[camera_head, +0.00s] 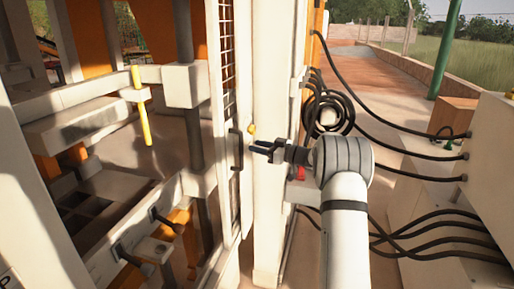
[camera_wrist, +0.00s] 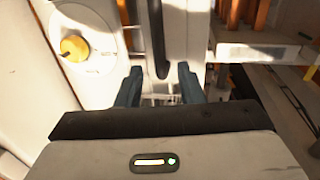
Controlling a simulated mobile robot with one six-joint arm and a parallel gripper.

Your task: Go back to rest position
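My gripper (camera_head: 255,147) points left toward the press's door side, beside the white post. In the wrist view its two blue-grey fingers (camera_wrist: 159,74) stand apart with nothing held. A black vertical door handle (camera_head: 235,150) is just left of the fingertips, with a small gap in the head view. The handle (camera_wrist: 157,40) also shows in the wrist view, its lower end lined up between the fingers. My white arm runs down to the bottom of the head view.
A yellow knob (camera_head: 251,130) sits on the white post (camera_head: 268,215), close above the fingertips; the knob (camera_wrist: 75,47) is left in the wrist view. Black cables (camera_head: 330,112) coil behind my wrist and run to the right cabinet (camera_head: 490,150). A yellow bar (camera_head: 141,105) hangs in the press.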

